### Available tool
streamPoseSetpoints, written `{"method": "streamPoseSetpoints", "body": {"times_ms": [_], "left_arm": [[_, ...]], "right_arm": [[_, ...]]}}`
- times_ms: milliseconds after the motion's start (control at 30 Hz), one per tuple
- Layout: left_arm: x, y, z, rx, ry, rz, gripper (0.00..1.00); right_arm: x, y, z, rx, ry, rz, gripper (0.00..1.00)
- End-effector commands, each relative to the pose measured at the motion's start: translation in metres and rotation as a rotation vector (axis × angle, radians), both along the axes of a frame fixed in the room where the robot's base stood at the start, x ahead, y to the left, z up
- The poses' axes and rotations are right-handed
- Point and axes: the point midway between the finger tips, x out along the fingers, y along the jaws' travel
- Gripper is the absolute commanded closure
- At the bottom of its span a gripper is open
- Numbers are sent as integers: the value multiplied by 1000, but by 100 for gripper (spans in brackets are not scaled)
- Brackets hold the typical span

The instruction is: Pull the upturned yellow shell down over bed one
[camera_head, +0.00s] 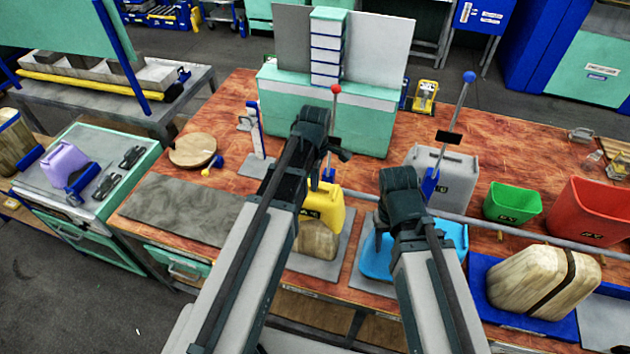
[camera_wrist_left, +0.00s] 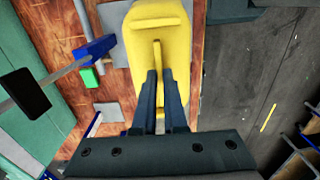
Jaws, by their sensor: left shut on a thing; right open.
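The yellow shell (camera_head: 325,203) stands in the middle of the red-brown table, partly behind my left arm, above and behind a wooden block (camera_head: 317,241). The block sits on a grey plate (camera_head: 337,262). In the left wrist view, the shell (camera_wrist_left: 158,20) shows its yellow face with a raised fin. My left gripper (camera_head: 322,165) is shut on this fin; its two dark fingers (camera_wrist_left: 160,85) flank it in the wrist view. My right gripper (camera_head: 403,205) hangs over the blue shell (camera_head: 376,258), open, with its fingertips hidden. I cannot tell which bed is bed one.
A red-knobbed lever (camera_head: 335,90) and a blue-knobbed lever (camera_head: 468,78) rise behind. A grey bin (camera_head: 455,175), green bin (camera_head: 513,203) and red bin (camera_head: 597,212) stand right. A banded wooden block (camera_head: 540,280) lies on a blue tray. A bare grey slab (camera_head: 180,207) is left.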

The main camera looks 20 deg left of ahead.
Motion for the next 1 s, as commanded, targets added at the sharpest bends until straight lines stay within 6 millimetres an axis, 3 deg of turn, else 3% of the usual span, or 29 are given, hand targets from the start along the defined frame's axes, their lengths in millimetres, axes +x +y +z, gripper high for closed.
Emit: {"method": "streamPoseSetpoints", "body": {"times_ms": [367, 1000], "left_arm": [[0, 0, -13, 0, 0, 0, 100], [0, 0, -94, 0, 0, 0, 100]], "right_arm": [[0, 0, -13, 0, -1, 2, 50], [1, 0, -94, 0, -4, 2, 50]]}}
